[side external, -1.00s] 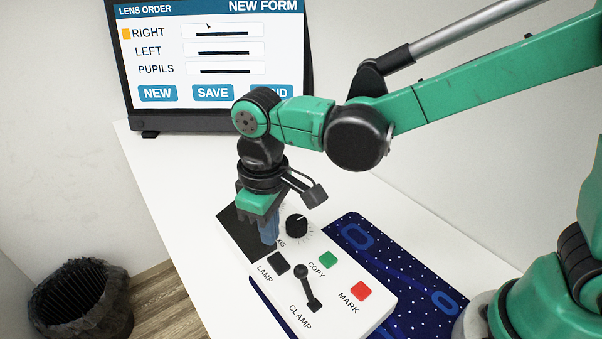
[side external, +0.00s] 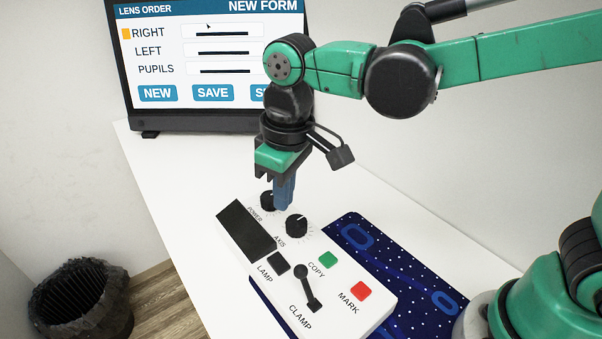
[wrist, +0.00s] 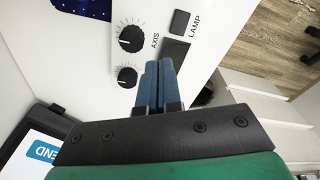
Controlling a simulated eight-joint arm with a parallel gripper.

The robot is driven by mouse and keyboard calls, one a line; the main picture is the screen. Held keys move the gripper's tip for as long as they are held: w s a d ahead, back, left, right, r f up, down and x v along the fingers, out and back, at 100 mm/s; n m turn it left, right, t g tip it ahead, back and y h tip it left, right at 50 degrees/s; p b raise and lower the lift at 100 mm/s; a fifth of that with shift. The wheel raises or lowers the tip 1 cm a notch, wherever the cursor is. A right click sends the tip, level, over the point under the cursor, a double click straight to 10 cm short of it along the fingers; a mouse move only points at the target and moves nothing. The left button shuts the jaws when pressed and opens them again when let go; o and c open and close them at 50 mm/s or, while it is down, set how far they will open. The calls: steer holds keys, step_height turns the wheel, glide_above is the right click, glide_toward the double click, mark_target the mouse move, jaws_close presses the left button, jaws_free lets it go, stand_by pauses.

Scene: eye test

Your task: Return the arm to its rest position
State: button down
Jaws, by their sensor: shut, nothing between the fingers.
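My gripper (side external: 284,192) is shut and empty, with its blue fingers together and pointing down. It hangs above the far part of the white control box, in front of the screen. In the wrist view the fingers (wrist: 157,68) show side by side, with the AXIS knob (wrist: 131,39) and the smaller knob (wrist: 127,77) to their left. In the side view the fingers overlap the POWER knob (side external: 268,201) and end close to the AXIS knob (side external: 297,226); I cannot tell the exact height above the box.
The white control box (side external: 339,293) carries a black lever (side external: 306,285), a green COPY button (side external: 328,259) and a red MARK button (side external: 361,291). A blue patterned mat (side external: 430,281) lies under it. A monitor (side external: 150,120) stands behind. A black bin (side external: 85,300) is on the floor.

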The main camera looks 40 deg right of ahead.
steer(key=s+d+m+t, duration=0.4)
steer(key=d+m+t, duration=0.1)
steer(key=d, duration=0.9)
steer(key=shift+r+t, duration=0.25)
steer(key=shift+t, duration=0.35)
steer(key=n+g, duration=0.6)
steer(key=g, duration=0.1)
glide_toward(275, 256)
steer(key=shift+w+a+f, duration=0.1)
steer(key=shift+f, duration=1.25)
steer(key=shift+a+f, duration=0.1)
steer(key=shift+f, duration=1.25)
steer(key=shift+f, duration=1.15)
steer(key=shift+r, duration=3.55)
